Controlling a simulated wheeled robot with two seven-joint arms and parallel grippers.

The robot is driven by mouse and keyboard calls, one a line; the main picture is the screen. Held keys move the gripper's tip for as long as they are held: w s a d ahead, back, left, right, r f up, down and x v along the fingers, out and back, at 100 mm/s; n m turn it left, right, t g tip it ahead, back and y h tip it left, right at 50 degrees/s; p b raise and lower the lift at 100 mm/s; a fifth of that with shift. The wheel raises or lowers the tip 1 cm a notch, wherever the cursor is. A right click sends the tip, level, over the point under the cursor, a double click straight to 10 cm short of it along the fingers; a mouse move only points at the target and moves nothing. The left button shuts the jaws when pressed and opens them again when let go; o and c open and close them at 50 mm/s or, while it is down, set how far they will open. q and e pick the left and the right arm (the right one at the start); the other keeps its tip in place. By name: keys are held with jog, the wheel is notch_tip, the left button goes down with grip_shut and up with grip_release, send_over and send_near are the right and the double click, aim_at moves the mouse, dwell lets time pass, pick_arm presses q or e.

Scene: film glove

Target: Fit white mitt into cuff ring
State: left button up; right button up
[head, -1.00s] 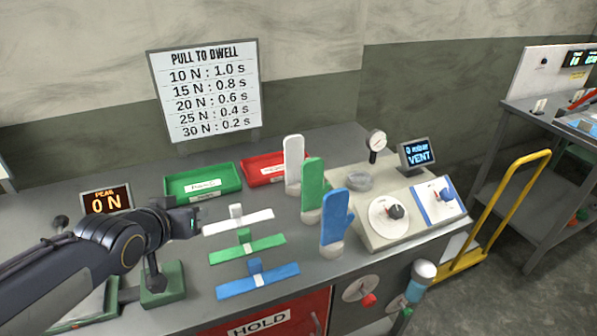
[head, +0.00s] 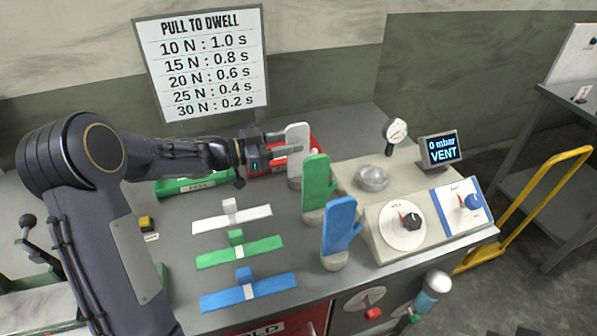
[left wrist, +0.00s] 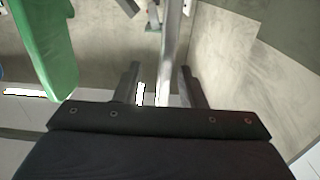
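The white mitt (head: 297,137) stands upright on its stand at the back of a row of mitts. My left gripper (head: 281,142) is level with its upper part, coming from the left. In the left wrist view the mitt (left wrist: 168,48) shows edge-on as a thin pale strip between the two spread fingers (left wrist: 160,85), with a gap beside it. The gripper looks open. A round grey piece (head: 372,178) on the sloped console may be the cuff ring; I cannot tell for sure. My right gripper is not in view.
A green mitt (head: 315,183) and a blue mitt (head: 339,228) stand close in front. A dial gauge (head: 396,131) and a VENT display (head: 441,150) rise behind the console (head: 370,213).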

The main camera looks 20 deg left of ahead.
aim_at(309, 138)
pick_arm(q)
jog(key=x, duration=0.4)
jog(key=shift+w+d+f+p, duration=0.1)
jog(key=shift+w+f+p, duration=0.15)
jog(key=shift+w+p, duration=0.15)
jog(key=shift+c, duration=0.2)
grip_shut()
